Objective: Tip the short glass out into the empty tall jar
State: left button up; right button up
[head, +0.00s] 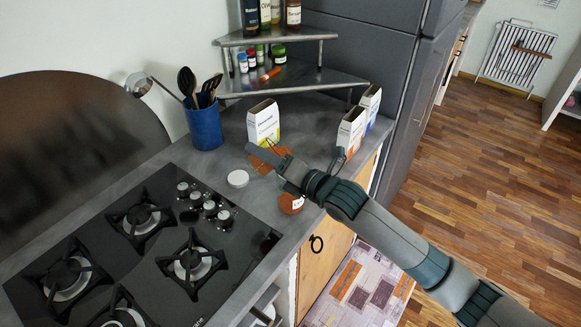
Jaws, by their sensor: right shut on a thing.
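My right gripper (270,160) reaches in from the right over the counter's front part, pointing to the upper left. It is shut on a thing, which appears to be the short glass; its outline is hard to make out. An orange-brown patch (262,162) shows at the fingers, and I cannot tell whether it is the glass's contents or something behind. A small round container with orange-brown sides and a white label (291,204) stands below the gripper, partly hidden. I cannot clearly make out the empty tall jar. My left gripper is not in view.
A white lid-like disc (238,179) lies left of the gripper. The gas hob (150,250) fills the lower left. Behind are a blue utensil pot (205,128), cartons (263,123) (350,132), and a corner shelf (300,82) with bottles. The counter's front edge is close below the gripper.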

jog(key=shift+f+m+y+b, duration=0.2)
jog(key=shift+m+y+b, duration=0.1)
jog(key=shift+m+b, duration=0.45)
dwell(2.0)
jog(key=shift+w+d+r+m+t+y+b, duration=0.15)
jog(key=shift+r+m+t+y+b, duration=0.1)
jog(key=shift+r+m+b, duration=0.3)
jog(key=shift+s+d+r+m+t+y+b, duration=0.1)
jog(key=shift+r+m+t+y+b, duration=0.15)
jog(key=shift+m, duration=0.35)
dwell(4.1)
